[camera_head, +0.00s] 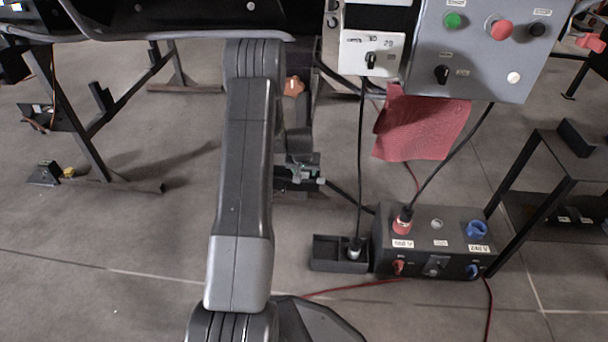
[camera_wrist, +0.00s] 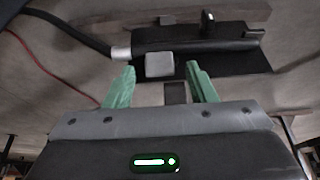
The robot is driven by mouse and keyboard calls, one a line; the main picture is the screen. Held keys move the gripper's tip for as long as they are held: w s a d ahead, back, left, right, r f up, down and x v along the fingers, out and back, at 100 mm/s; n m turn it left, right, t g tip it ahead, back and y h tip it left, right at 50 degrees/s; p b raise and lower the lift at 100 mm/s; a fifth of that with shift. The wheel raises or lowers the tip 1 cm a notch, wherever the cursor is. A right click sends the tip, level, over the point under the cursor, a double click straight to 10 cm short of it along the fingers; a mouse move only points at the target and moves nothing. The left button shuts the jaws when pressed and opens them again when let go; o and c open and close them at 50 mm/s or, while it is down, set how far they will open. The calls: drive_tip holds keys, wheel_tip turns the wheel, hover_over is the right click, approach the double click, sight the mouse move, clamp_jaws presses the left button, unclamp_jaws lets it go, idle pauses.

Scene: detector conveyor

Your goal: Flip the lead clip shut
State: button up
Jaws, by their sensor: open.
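In the wrist view a black lead housing (camera_wrist: 195,42) lies ahead of my gripper (camera_wrist: 160,74). A black lead with a silver collar enters its left end. A light grey square flap (camera_wrist: 159,65), apparently the clip, sits on the housing's near side. My green fingertips are apart, one on each side of the flap's near edge, with nothing held between them. I cannot tell whether they touch the housing, or how far the flap is raised. In the head view the dark coupling (camera_head: 300,172) shows just right of my arm, partly hidden; my fingers are not clear there.
A black power box (camera_head: 440,240) with red and blue sockets stands on the floor at right, beside a small black tray (camera_head: 330,265). A grey control panel (camera_head: 480,50) and a red cloth (camera_head: 420,125) hang above.

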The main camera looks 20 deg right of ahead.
drive_tip(key=shift+w+f, duration=0.15)
drive_tip(key=shift+f, duration=0.15)
drive_tip(key=c, duration=1)
drive_tip(key=shift+o, duration=0.2)
drive_tip(key=p, duration=0.3)
drive_tip(key=shift+w+r, duration=0.15)
drive_tip(key=shift+r, duration=0.15)
drive_tip(key=shift+w+f+p, duration=0.15)
drive_tip(key=shift+p, duration=0.15)
